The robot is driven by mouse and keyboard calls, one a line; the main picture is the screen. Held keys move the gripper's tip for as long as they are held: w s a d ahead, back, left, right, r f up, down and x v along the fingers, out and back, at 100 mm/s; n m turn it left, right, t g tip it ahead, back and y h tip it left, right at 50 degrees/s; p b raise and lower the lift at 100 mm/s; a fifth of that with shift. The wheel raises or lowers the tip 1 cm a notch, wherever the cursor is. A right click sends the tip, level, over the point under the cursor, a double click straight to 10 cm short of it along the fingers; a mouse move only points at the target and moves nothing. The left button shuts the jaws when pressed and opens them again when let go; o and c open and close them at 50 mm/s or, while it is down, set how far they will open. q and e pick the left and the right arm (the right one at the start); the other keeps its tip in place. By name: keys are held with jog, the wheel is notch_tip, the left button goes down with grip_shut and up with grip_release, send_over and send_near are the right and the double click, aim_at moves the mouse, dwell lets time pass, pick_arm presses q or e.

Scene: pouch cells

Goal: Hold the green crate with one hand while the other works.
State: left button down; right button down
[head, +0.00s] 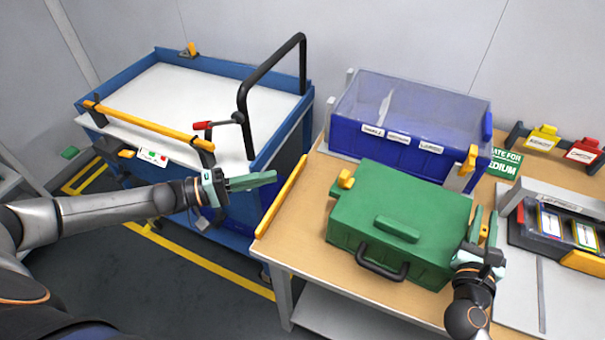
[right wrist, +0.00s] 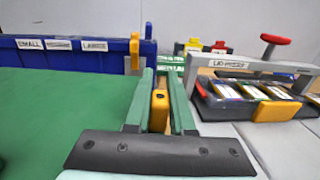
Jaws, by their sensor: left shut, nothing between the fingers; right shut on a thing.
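The green crate (head: 400,205), with its lid down and a black handle at its front, sits on the wooden table. A yellow latch (head: 346,179) shows at its left end. My right gripper (head: 483,228) is at the crate's right side, shut on a yellow latch (right wrist: 159,108) that shows between its green fingers in the right wrist view. The crate's green top (right wrist: 60,115) fills the left of that view. My left gripper (head: 252,182) is shut and empty, in the air left of the crate, in front of the blue cart.
A blue bin (head: 400,140) with a clear lid and labels stands behind the crate. A grey fixture with a tray of cells (head: 565,235) is at the right. The blue cart (head: 200,85) with a black hoop handle (head: 244,105) stands left. A yellow strip (head: 281,208) edges the table (head: 305,250).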

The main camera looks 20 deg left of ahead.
jog(key=c, duration=0.7)
grip_release()
